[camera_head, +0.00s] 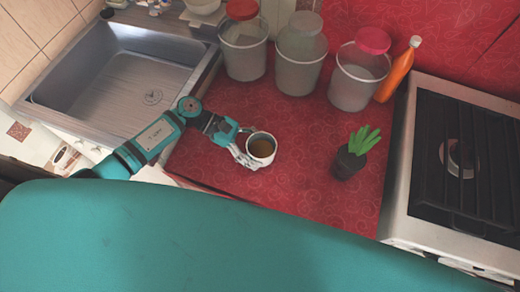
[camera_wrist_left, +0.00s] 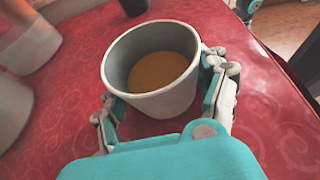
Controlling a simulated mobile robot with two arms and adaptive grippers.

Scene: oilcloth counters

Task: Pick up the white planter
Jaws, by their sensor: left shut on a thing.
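The white planter (camera_head: 261,146) is a small round pot with brownish-orange content inside, on the red counter. In the left wrist view the planter (camera_wrist_left: 150,104) stands upright between my fingers. My left gripper (camera_head: 243,151) is shut on the planter, with a finger on each side of it; it also shows in the left wrist view (camera_wrist_left: 165,108). I cannot tell whether the planter's base touches the counter. My right gripper is not in view.
A dark pot with a green plant (camera_head: 357,150) stands to the right. Several bins line the back, including one with a pink lid (camera_head: 360,78), beside an orange bottle (camera_head: 398,70). A sink (camera_head: 120,75) is at left, a stove (camera_head: 455,170) at right. Counter (camera_head: 300,185) between is clear.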

